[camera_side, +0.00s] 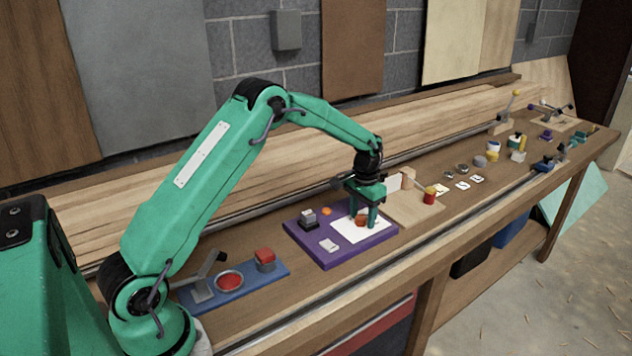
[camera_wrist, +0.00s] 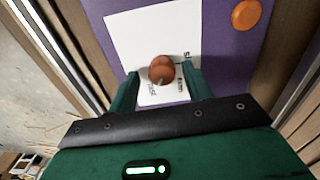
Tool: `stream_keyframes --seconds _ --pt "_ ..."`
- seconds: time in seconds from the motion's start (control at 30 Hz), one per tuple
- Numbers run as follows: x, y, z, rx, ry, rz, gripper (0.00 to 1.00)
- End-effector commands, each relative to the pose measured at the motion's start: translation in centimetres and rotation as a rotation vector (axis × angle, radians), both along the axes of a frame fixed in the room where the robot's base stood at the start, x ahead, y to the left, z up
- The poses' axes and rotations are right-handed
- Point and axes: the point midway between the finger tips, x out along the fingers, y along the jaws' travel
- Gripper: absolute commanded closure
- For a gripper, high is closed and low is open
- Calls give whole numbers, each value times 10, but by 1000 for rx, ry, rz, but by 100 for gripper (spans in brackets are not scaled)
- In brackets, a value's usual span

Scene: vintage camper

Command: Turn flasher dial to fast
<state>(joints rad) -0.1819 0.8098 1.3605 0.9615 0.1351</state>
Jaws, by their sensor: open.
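The flasher dial (camera_side: 361,221) is a small orange-brown knob standing on a white card (camera_side: 345,230) on a purple board (camera_side: 350,253). In the wrist view the dial (camera_wrist: 162,68) has a pale mark on its near side, and small dark labels sit on the card around it, too small to read surely. My gripper (camera_side: 363,223) points down over the card with its green fingers apart, one on either side of the dial. In the wrist view the fingers (camera_wrist: 160,76) straddle the dial with visible gaps. The fingertips look low, near the card.
The purple board also carries a grey-black block (camera_side: 309,217), an orange disc (camera_side: 327,211) and a pale switch plate (camera_side: 329,245). A blue board (camera_side: 240,288) with a red button (camera_side: 229,281) lies left. A wooden board (camera_side: 412,212) with a red-yellow piece (camera_side: 430,195) stands right.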

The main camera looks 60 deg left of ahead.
Motion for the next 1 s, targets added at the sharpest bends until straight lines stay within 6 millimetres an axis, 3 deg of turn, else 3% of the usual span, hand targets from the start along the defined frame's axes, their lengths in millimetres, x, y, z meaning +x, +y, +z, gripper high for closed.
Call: stream_keyframes --seconds 0.27,0.8,1.0 --pt "0 1 6 0 0 3 50" --pt "0 0 68 0 -2 0 50" --pt "-1 0 78 0 -1 0 50"
